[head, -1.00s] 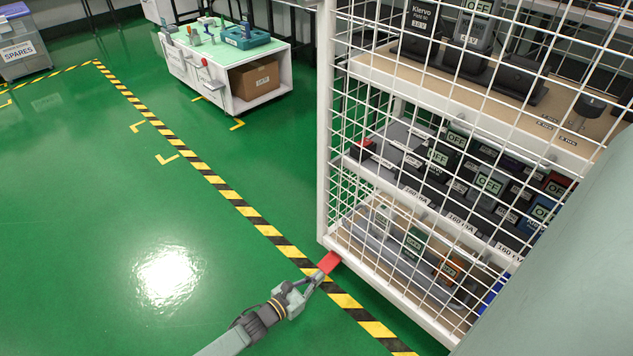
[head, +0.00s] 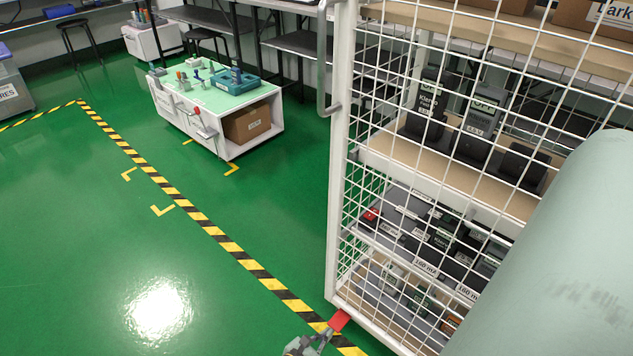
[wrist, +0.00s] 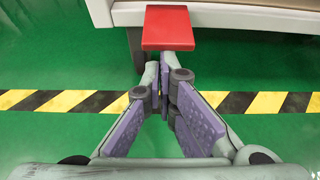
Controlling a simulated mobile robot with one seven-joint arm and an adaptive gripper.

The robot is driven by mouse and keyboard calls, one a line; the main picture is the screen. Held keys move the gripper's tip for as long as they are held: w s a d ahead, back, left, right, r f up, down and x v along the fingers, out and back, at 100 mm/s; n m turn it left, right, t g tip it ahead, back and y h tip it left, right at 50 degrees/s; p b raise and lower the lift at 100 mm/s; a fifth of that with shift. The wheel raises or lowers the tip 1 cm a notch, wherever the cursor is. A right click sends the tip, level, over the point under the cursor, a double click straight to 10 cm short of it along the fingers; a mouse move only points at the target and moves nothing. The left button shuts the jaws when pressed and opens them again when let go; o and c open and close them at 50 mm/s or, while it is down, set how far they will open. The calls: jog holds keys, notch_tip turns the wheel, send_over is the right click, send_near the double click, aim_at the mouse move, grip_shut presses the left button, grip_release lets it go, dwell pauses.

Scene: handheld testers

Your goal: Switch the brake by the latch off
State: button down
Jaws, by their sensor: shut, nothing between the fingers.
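The brake is a red pedal (head: 339,319) at the lower corner of the white wire cage cart. It also shows in the wrist view (wrist: 167,28), at the top middle, sticking out from the cart's lower edge above a dark caster. The door latch (head: 329,75) is a pale handle on the cage's upright post. My gripper (wrist: 164,68) is shut and empty, with its fingertips at the pedal's near edge, seemingly just below it; I cannot tell whether they touch. In the head view my gripper (head: 322,338) is partly cut off at the bottom.
The wire cage (head: 341,200) holds shelves of handheld testers at right. A white cart (head: 215,128) with a green top stands farther back. Black-yellow floor tape (head: 215,233) runs past the cage. The green floor (head: 70,260) at left is clear.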

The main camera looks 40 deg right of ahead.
jog(key=shift+s+r+y, duration=0.1)
jog(key=shift+r+y, duration=0.2)
jog(key=shift+r, duration=0.1)
jog(key=shift+r+p, duration=0.55)
jog(key=shift+r, duration=0.15)
